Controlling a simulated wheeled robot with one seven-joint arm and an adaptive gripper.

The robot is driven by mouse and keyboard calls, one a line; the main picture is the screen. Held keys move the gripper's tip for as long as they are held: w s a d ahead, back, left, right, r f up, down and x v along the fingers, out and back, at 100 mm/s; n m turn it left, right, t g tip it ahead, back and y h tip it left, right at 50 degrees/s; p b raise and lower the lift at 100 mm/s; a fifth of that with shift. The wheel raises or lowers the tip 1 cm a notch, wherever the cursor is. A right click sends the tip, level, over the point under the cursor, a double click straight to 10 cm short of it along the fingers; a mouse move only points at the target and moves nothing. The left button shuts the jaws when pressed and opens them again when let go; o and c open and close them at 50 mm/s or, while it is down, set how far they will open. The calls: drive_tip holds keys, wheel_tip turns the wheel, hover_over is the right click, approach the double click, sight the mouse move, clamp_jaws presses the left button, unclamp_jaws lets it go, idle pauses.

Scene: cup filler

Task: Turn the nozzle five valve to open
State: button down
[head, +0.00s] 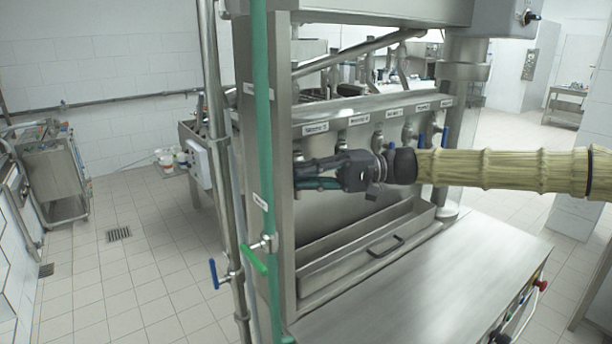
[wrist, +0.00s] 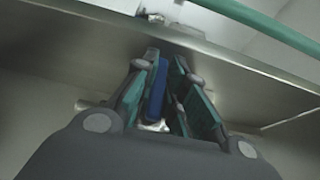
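My gripper (head: 300,174) is at the leftmost of the row of nozzle valves, in front of the filler's back panel. In the wrist view a blue valve handle (wrist: 158,88) lies between the two fingers of my gripper (wrist: 166,70). The handle is close to the left finger, with a narrow gap toward the right finger. The fingers are apart. A pale metal valve part (wrist: 154,126) shows below the handle. In the head view my gripper hides most of this valve. The leftmost label plate (head: 315,128) is above it; its text is too small to read surely.
Other valves with blue handles (head: 421,141) are further right along the panel. A metal trough (head: 340,247) with a black handle lies below. A green pipe (head: 264,150) with a green lever (head: 254,262) and a steel post stand close left. The front tabletop (head: 430,285) is clear.

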drive_tip(key=shift+h, duration=0.3)
drive_tip(key=shift+w+d+f+n+t+h+p, duration=0.25)
drive_tip(key=shift+n+t+h, duration=0.75)
drive_tip(key=shift+h, duration=1.35)
drive_tip(key=shift+w+d+f+n+t+h, duration=0.15)
drive_tip(key=shift+f+n+t+h, duration=0.35)
drive_tip(key=shift+t+h, duration=1.5)
drive_tip(key=shift+w+d+f+n+t+h+p, duration=0.2)
drive_tip(key=shift+n+t+h, duration=0.6)
drive_tip(key=shift+h, duration=1.95)
drive_tip(key=shift+s+d, duration=0.1)
drive_tip(key=c, duration=1.5)
unclamp_jaws()
drive_tip(key=shift+o, duration=0.2)
drive_tip(key=shift+r, duration=0.1)
